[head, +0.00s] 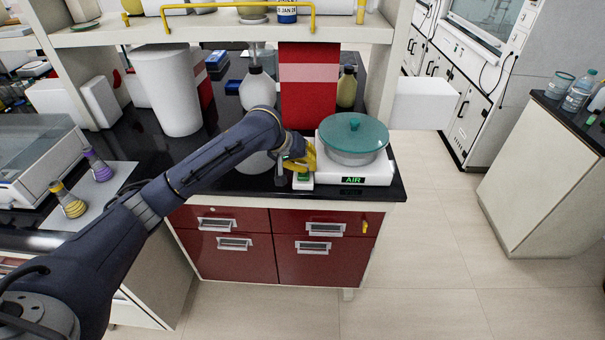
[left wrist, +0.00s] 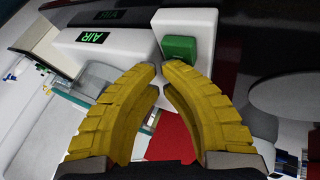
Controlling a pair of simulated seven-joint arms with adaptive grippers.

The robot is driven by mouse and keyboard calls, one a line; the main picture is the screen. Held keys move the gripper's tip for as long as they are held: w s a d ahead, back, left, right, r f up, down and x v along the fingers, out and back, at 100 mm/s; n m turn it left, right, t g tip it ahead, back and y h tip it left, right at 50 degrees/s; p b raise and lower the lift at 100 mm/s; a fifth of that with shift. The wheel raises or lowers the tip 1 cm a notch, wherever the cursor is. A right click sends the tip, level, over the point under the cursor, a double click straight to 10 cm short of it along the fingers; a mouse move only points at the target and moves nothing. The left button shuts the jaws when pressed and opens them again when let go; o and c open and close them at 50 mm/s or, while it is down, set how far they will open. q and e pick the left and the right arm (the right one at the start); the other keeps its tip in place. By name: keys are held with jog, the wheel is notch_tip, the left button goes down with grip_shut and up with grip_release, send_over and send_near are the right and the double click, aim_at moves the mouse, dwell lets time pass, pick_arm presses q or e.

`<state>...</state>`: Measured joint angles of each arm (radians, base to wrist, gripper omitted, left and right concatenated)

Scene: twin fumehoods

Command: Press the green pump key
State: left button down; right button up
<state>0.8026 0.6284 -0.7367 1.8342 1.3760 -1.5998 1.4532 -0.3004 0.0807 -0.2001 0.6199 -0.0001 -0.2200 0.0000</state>
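The green pump key (head: 302,176) sits on a small white block (head: 303,185) at the front of the dark bench top, left of a white unit with a lit "AIR" display (head: 352,180). In the left wrist view the key (left wrist: 180,48) is a green block just beyond the fingertips. My left gripper (head: 301,163) has yellow ribbed fingers and is just above and behind the key in the head view. In the left wrist view its fingertips (left wrist: 160,67) are nearly together with nothing between them. Whether they touch the key I cannot tell. My right gripper is not in view.
A teal lidded bowl (head: 354,135) stands on the white unit, right of the gripper. A white bottle (head: 257,88) and a red panel (head: 308,85) stand behind. Flasks (head: 98,165) stand at the left. A shelf (head: 220,32) crosses above.

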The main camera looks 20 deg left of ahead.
pick_arm(q)
jog(key=shift+f, duration=0.45)
dwell(0.6)
jog(key=shift+r, duration=0.7)
jog(key=shift+r, duration=3)
